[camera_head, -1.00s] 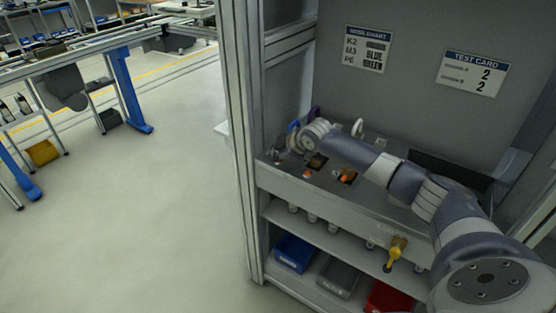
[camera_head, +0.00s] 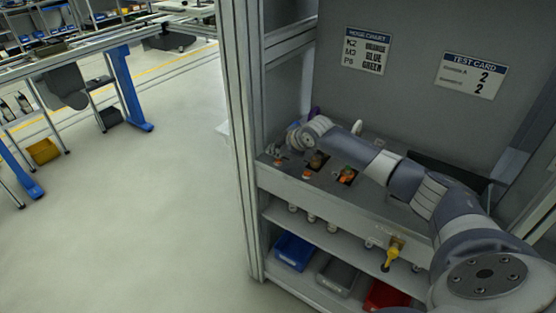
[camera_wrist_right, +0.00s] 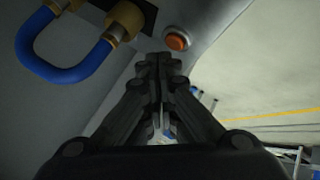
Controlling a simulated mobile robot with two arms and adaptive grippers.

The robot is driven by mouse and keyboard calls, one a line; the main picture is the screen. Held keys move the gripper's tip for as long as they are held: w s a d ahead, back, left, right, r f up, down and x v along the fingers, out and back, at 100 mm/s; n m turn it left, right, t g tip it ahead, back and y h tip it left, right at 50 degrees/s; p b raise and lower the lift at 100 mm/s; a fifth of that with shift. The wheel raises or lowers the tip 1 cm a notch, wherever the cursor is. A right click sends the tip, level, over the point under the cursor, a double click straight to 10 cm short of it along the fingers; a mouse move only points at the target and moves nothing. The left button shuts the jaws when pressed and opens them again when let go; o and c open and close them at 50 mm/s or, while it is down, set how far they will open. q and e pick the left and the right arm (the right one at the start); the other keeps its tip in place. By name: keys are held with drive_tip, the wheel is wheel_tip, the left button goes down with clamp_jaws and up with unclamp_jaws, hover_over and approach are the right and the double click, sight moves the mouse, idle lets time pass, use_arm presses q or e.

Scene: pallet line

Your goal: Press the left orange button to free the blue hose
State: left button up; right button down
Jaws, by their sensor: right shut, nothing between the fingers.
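The blue hose (camera_wrist_right: 62,72) is a bent loop at the upper left of the right wrist view, with brass fittings (camera_wrist_right: 125,20) at a dark recess. One round orange button (camera_wrist_right: 177,41) in a pale ring sits to the right of it. My right gripper (camera_wrist_right: 160,60) is shut and empty, its fingertips just below the button in the picture; I cannot tell if they touch. In the head view the leftmost orange button (camera_head: 278,162) shows at the panel's left end, and my right wrist hides the hose. My left gripper is not in view.
The grey bench panel (camera_head: 330,188) has other orange buttons, one at its front (camera_head: 307,176). A hose chart (camera_head: 366,51) and a test card (camera_head: 470,75) are on the back wall. Below are a yellow fitting (camera_head: 391,257) and blue (camera_head: 294,252), grey and red bins. A frame post (camera_head: 240,140) stands left.

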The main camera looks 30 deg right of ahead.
sight(276, 161)
drive_tip(key=shift+r+p, duration=2.45)
drive_tip(key=shift+r, duration=0.15)
drive_tip(key=shift+f, duration=0.1)
